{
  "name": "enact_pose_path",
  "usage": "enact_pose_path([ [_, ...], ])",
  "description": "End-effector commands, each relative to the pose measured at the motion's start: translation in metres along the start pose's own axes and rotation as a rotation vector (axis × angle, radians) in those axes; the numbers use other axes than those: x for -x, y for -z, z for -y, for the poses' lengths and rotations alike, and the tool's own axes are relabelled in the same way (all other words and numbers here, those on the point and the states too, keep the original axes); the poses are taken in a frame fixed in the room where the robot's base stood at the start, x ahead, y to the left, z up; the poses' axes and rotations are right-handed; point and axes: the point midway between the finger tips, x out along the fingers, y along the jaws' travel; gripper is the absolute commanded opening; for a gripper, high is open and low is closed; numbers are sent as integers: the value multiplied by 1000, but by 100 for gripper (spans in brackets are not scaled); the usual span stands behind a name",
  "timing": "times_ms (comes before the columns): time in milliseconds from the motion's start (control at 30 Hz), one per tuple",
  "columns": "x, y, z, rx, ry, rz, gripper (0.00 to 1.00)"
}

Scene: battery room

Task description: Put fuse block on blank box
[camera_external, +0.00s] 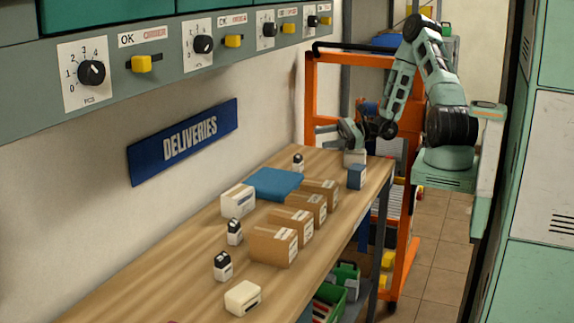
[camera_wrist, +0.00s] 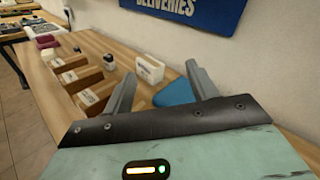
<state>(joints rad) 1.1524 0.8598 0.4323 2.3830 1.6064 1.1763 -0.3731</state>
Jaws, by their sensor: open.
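My gripper (camera_external: 330,134) is open and empty above the far end of the wooden bench; in the wrist view its two fingers (camera_wrist: 160,70) are spread. No block is clearly marked as the fuse block: small white blocks with black tops (camera_external: 222,266) (camera_external: 234,232) (camera_external: 298,163) stand along the wall side. Several brown boxes (camera_external: 273,245) stand in a row, with pale labels on some faces. I cannot tell which is the blank box. A white box (camera_external: 238,201) with dark marking stands behind them; it also shows between the fingers in the wrist view (camera_wrist: 150,68), farther off.
A blue flat pad (camera_external: 274,184) lies on the bench (camera_external: 150,285). A cream block (camera_external: 242,298) is at the near end. A small blue block (camera_external: 357,177) and a pale block (camera_external: 354,158) stand near my arm. An orange rack (camera_external: 312,95) is behind.

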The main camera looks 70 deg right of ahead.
Motion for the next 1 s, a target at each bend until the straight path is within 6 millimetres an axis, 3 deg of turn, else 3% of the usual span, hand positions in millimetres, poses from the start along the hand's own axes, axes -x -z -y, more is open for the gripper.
enact_pose_path([
  [33,-24,-21,-31,69,-168,10,58],
  [100,-44,-42,-75,158,-383,20,58],
  [200,-58,-68,-135,304,-677,32,58],
  [400,-46,-100,-233,665,-1208,58,58],
  [500,-31,-110,-266,886,-1435,79,58],
  [733,-5,-130,-304,1491,-1805,167,58],
  [900,-1,-148,-315,1887,-1899,259,58],
  [1000,-1,-156,-318,2032,-1907,297,58],
])
